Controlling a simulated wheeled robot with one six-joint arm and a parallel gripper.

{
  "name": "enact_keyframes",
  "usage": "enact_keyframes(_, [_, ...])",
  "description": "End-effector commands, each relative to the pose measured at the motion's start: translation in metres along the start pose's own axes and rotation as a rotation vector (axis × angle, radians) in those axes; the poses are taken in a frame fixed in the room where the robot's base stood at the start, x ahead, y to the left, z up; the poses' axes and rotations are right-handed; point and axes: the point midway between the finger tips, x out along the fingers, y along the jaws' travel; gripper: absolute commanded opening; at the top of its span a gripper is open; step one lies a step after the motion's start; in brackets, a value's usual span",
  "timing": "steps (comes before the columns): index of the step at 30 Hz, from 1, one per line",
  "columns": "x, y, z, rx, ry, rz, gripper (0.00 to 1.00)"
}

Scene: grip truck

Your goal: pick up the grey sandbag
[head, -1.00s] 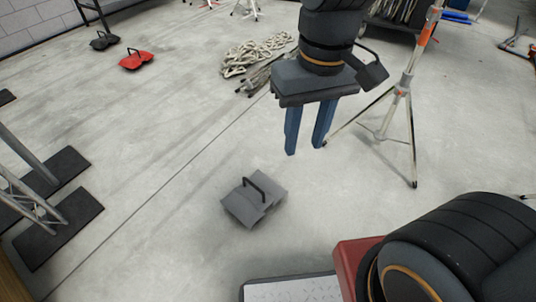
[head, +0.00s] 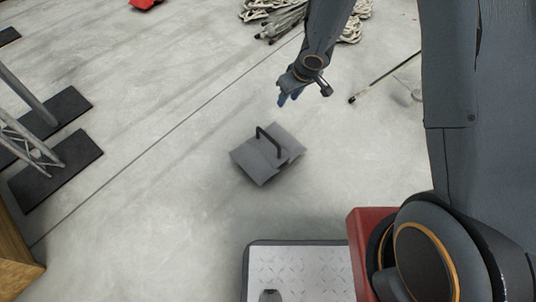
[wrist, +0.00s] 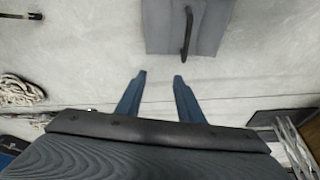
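The grey sandbag (head: 265,155) lies flat on the concrete floor near the middle of the head view, with a dark handle arching over its top. In the wrist view the sandbag (wrist: 208,32) shows at the top, just beyond my fingertips, with its handle upright in the picture. My gripper (head: 284,98) is up and slightly right of the sandbag in the head view, apart from it. In the wrist view my gripper (wrist: 160,76) has its two blue fingers spread with nothing between them.
A tread-plate platform (head: 300,272) and a red block (head: 365,240) are at the bottom. Black base plates (head: 55,165) with truss stand at left. Coiled rope (head: 352,22) lies at the back, and a tripod leg (head: 385,78) at right. Floor around the sandbag is clear.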

Motion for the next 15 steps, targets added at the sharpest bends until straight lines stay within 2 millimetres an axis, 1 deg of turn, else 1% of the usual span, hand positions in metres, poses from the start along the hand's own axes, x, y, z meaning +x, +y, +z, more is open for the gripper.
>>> enact_keyframes(1, [0.035, -0.006, 0.011, -0.011, -0.003, -0.044, 0.34])
enact_keyframes(3, [0.065, -0.017, 0.02, -0.024, 0.001, -0.105, 0.34])
enact_keyframes(6, [0.097, -0.031, 0.032, -0.036, 0.001, -0.176, 0.34])
enact_keyframes(9, [0.115, -0.041, 0.042, -0.041, 0.0, -0.225, 0.34])
enact_keyframes(15, [0.134, -0.05, 0.048, -0.045, -0.002, -0.257, 0.34])
